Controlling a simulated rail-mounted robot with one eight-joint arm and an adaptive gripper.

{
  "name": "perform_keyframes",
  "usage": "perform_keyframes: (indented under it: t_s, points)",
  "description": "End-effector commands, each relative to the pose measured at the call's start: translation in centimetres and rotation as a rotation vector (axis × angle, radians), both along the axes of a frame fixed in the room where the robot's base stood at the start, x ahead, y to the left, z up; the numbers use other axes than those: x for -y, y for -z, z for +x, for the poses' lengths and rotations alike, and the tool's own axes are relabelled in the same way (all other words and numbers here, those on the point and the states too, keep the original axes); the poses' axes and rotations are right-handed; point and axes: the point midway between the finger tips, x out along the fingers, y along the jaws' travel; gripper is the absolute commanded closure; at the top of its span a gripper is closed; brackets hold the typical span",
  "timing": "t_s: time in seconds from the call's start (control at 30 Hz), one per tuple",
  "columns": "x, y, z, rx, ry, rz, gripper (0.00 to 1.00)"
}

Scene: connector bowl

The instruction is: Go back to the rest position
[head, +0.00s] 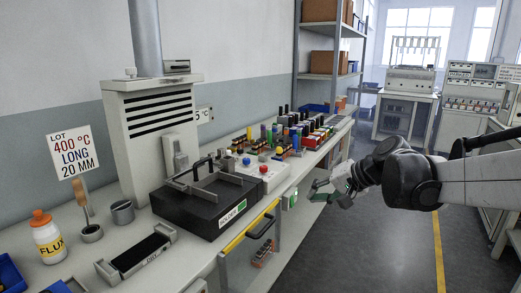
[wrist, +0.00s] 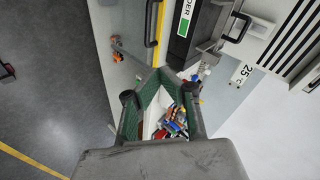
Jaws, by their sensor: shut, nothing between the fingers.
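My gripper (head: 333,188) hangs in the air in front of the workbench (head: 185,256), off its front edge, at the end of my arm reaching in from the right. In the wrist view its green-lined fingers (wrist: 163,74) meet at the tips, with nothing seen held. Colourful connectors (head: 295,128) stand in rows on the far part of the bench; some also show between the fingers in the wrist view (wrist: 175,122).
A black solder unit (head: 212,201) with a yellow handle (head: 250,230) below it sits at the bench's front edge. A flux bottle (head: 47,238) and a sign (head: 76,150) stand at left. Shelves (head: 333,62) rise behind. The grey floor (head: 370,250) in front is open.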

Motion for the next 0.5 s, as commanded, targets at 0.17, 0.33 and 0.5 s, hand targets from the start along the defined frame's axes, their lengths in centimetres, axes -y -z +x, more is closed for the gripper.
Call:
perform_keyframes:
  t_s: [0.17,0.33,0.5]
  points:
    - [-0.1,-1.0,-5.5,0.005,-0.006,-0.131,1.0]
    - [0.3,-1.3,-10.4,0.015,-0.013,-0.258,1.0]
    - [1.1,-1.2,-15.2,0.031,-0.022,-0.384,1.0]
